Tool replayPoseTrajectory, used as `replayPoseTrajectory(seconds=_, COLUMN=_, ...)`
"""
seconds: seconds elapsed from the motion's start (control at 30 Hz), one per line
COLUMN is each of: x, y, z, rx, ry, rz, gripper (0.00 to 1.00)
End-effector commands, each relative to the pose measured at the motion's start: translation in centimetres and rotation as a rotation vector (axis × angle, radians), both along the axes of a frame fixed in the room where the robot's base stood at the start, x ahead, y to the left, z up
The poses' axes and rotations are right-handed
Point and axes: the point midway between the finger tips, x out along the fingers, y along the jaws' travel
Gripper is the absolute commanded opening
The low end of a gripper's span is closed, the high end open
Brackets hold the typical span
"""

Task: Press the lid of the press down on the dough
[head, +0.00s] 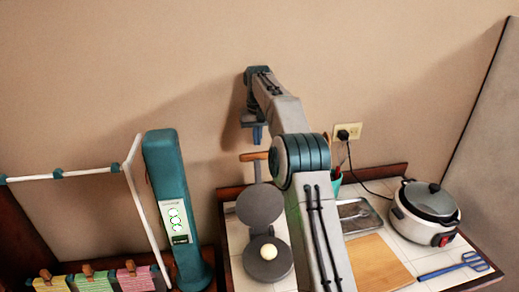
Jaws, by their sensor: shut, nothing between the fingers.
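The press stands open on the white tiled counter. Its round dark lid (260,204) is tilted up at the back, with a wooden handle (253,156) at its top. Its round base plate (268,268) lies flat in front. A pale ball of dough (268,251) sits on the base plate. My gripper (257,138) is shut and empty, pointing down. In the picture it shows just above the wooden handle; I cannot tell if they touch.
My forearm covers part of the counter right of the press. A white rail (75,174) with pegged cloths stands left.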

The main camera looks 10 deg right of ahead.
Motion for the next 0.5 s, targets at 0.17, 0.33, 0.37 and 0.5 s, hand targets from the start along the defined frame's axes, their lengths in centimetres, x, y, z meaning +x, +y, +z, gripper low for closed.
replayPoseTrajectory(seconds=0.17, x=-0.5, y=-0.1, z=-1.5, rx=0.000, ry=-0.003, rz=-0.001, gripper=0.00)
replayPoseTrajectory(seconds=0.33, x=-2.0, y=0.0, z=-1.2, rx=0.000, ry=-0.001, rz=0.000, gripper=0.00)
replayPoseTrajectory(seconds=0.37, x=-2.2, y=0.0, z=-1.2, rx=0.000, ry=0.000, rz=0.000, gripper=0.00)
replayPoseTrajectory(seconds=0.5, x=-3.1, y=0.0, z=-1.0, rx=0.000, ry=0.000, rz=0.000, gripper=0.00)
